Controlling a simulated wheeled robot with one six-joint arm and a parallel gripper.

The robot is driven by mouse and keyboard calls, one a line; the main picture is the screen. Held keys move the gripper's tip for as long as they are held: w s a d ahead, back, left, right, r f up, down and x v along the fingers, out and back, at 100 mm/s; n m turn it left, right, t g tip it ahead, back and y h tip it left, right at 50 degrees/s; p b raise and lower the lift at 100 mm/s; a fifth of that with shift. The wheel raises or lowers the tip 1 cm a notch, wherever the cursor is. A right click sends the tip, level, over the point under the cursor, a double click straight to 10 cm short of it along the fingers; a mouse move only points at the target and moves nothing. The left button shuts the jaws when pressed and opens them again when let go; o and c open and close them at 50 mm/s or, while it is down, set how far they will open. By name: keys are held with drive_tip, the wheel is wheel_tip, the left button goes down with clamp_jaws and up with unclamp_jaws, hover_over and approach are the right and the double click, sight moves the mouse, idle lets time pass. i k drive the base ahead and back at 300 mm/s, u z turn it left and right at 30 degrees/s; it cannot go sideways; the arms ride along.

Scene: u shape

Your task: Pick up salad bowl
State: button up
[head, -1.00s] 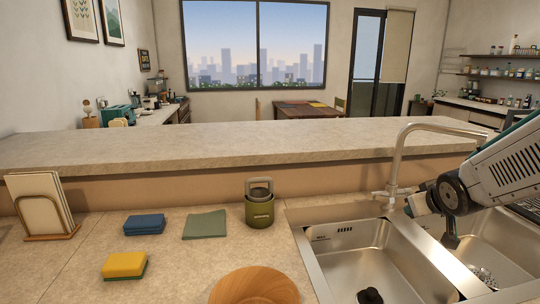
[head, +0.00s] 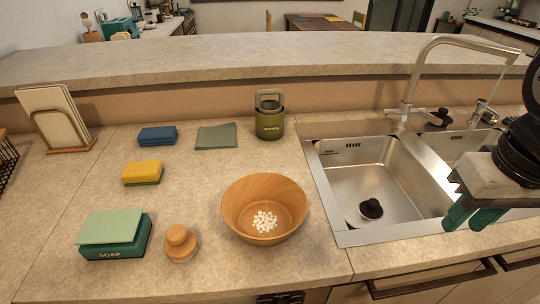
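The salad bowl (head: 240,215) is a round wooden bowl on the counter, left of the sink and near the front. It stands upright, with small white pieces at its bottom. My gripper (head: 466,222) is at the right edge of the head view, over the right side of the sink and well apart from the bowl. Its two teal fingers point down with a gap between them, and nothing shows between them.
A green canister (head: 270,122) stands behind the bowl. A wooden-handled brush (head: 181,243) and soap box (head: 114,236) are to its left. Sponges (head: 143,172) lie farther back.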

sight(264, 208)
drive_tip(key=z, duration=0.05)
drive_tip(key=k, duration=0.5)
drive_tip(key=z, duration=1.95)
drive_tip(key=i, duration=1.05)
drive_tip(key=u, duration=4.05)
